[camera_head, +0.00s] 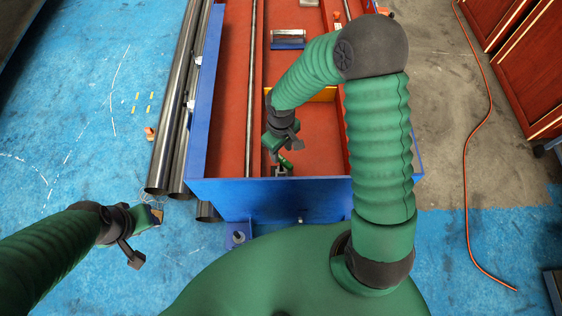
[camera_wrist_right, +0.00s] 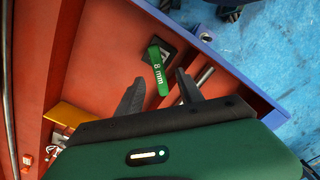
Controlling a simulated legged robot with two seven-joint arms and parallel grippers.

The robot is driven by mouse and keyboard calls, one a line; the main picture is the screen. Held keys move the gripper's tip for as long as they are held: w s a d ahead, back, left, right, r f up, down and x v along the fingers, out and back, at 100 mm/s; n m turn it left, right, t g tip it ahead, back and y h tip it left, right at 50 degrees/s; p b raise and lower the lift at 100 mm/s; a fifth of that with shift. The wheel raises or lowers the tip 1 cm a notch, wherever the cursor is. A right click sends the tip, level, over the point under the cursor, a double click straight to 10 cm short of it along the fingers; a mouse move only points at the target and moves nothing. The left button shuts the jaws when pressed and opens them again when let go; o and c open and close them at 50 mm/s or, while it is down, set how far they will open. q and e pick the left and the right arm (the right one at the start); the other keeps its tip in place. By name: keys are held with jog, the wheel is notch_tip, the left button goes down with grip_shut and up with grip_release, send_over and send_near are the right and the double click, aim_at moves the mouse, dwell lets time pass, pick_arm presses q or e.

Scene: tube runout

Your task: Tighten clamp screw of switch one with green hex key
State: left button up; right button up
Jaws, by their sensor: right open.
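The green hex key (camera_wrist_right: 158,70), marked "8 mm", shows in the right wrist view with its upper end at a small dark block (camera_wrist_right: 166,47) on the red floor of the trough. In the head view the key (camera_head: 286,163) is a small green piece beside the dark block (camera_head: 281,171). My right gripper (camera_wrist_right: 160,80) is open. Its fingers lie on either side of the key in the picture; I see no clear contact. My left gripper (camera_head: 154,213) is low on the left, above the blue floor, away from the key. I cannot make out switch one's label or its clamp screw.
The blue-walled red trough (camera_head: 270,190) surrounds the key's place; its near wall is close to the dark block. A thin rod (camera_head: 251,90) runs lengthwise inside. Dark tubes (camera_head: 172,130) lie along its left side. An orange cable (camera_head: 466,180) lies on the right floor.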

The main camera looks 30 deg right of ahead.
aim_at(281, 158)
jog(key=f, duration=0.2)
jog(key=shift+w+a+f, duration=0.1)
jog(key=shift+w+f, duration=0.15)
jog(key=shift+f, duration=0.15)
jog(key=f, duration=0.1)
jog(key=f+b, duration=0.1)
jog(key=f, duration=0.3)
jog(key=shift+d+b, duration=0.3)
jog(key=shift+w+f, duration=0.1)
jog(key=shift+a, duration=0.15)
jog(key=shift+c, duration=0.4)
jog(key=shift+a, duration=0.1)
jog(key=shift+c, duration=1.2)
jog(key=c, duration=0.5)
pick_arm(q)
jog(key=shift+x, duration=0.95)
pick_arm(e)
grip_shut()
pick_arm(q)
jog(key=shift+s, duration=0.1)
